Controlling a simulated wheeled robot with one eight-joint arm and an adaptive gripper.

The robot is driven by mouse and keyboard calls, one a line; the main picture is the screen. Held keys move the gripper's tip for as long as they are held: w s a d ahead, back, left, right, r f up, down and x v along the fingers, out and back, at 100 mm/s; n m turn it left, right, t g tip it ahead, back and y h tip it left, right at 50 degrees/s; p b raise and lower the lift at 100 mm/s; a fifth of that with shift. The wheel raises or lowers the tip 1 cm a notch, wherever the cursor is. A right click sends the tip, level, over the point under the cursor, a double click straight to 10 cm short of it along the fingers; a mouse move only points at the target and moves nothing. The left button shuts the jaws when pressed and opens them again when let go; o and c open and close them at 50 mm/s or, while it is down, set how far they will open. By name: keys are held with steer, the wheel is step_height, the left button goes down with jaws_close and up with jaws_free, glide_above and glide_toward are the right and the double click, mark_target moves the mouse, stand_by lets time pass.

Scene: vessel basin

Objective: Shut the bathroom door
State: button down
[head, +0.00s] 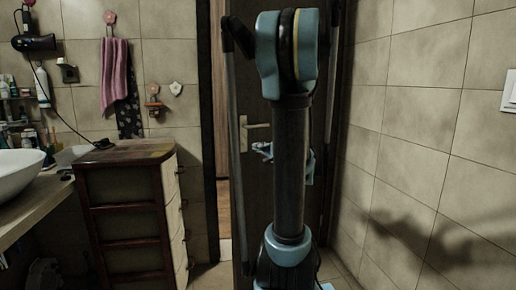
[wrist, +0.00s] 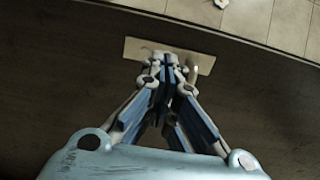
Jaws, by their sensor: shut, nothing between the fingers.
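The dark brown bathroom door (head: 257,205) stands ajar in the head view, with a gap along its left edge. Its lever handle (head: 256,126) is on the left part of the door. In the wrist view the pale handle plate (wrist: 137,48) and the dark door face (wrist: 50,60) lie before my gripper (wrist: 170,65). My gripper is shut and empty, its fingertips close to the plate and lever. I cannot tell whether they touch. In the head view my gripper (head: 261,151) shows just below the handle; my arm hides the door's middle.
A wooden floor (head: 223,195) shows through the gap. A dark drawer cabinet (head: 125,200) stands left of the doorway, beside a counter with a white basin (head: 18,172). A tiled wall (head: 425,130) is close on the right.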

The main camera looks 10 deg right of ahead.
mark_target(242, 140)
steer(key=shift+h, duration=0.3)
steer(key=x, duration=0.8)
steer(key=d+x, duration=0.1)
steer(key=x, duration=0.3)
steer(key=shift+w, duration=0.65)
